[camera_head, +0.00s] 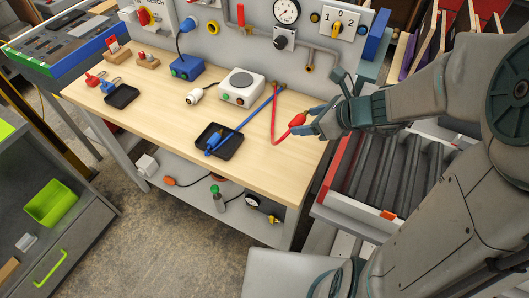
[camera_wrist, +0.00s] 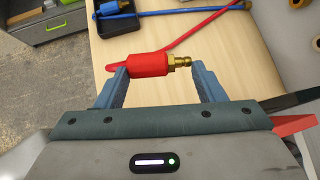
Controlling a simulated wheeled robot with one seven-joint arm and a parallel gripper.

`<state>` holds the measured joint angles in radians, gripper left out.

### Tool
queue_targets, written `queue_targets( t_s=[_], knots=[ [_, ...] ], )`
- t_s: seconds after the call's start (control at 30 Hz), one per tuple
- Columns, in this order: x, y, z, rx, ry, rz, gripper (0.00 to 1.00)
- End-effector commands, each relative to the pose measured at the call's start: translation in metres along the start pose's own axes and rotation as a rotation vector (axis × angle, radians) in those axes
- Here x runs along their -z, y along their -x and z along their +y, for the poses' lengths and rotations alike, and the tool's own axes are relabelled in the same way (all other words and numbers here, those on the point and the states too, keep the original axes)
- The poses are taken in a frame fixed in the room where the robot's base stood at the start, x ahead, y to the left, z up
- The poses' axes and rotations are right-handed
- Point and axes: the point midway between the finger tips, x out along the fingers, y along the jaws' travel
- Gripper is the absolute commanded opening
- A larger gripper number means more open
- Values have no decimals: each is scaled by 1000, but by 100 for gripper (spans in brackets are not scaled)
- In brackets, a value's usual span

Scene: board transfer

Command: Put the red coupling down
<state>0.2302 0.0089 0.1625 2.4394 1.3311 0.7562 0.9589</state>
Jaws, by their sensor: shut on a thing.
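The red coupling (camera_wrist: 148,65) has a red body with a brass nipple at its right end in the wrist view. My gripper (camera_wrist: 158,85) is shut on it, with one blue-grey finger at each side. In the head view the red coupling (camera_head: 297,120) is at the tip of my gripper (camera_head: 309,122), near the right end of the wooden bench (camera_head: 170,95). A red hose (camera_head: 274,110) runs from it back to the wall fittings. I cannot tell how far the coupling is above the bench top.
A black tray (camera_head: 229,151) holds the blue coupling (camera_head: 212,147) on its blue hose. A white device with a round plate (camera_head: 241,90) and a blue box (camera_head: 187,67) stand farther back. The bench front between tray and gripper is clear. A roller conveyor (camera_head: 385,175) lies to the right.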

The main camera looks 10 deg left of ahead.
Motion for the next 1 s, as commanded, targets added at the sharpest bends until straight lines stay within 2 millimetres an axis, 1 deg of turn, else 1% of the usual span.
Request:
queue_targets(
  t_s=[0.03, 0.1, 0.2, 0.27, 0.37, 0.6, 0.8, 0.9, 1.0],
  knots=[
    [11, -5, 17, -42, 39, -1, 36],
    [17, -5, 34, -90, 81, -2, 36],
    [22, -5, 49, -130, 116, -3, 36],
    [23, -8, 51, -141, 125, -3, 36],
    [21, -22, 49, -148, 129, -3, 36],
    [13, -71, 34, -147, 127, -3, 36],
    [7, -110, 23, -146, 128, -3, 36],
    [4, -123, 18, -144, 128, -3, 36],
    [3, -130, 16, -143, 128, -3, 36]
  ],
)
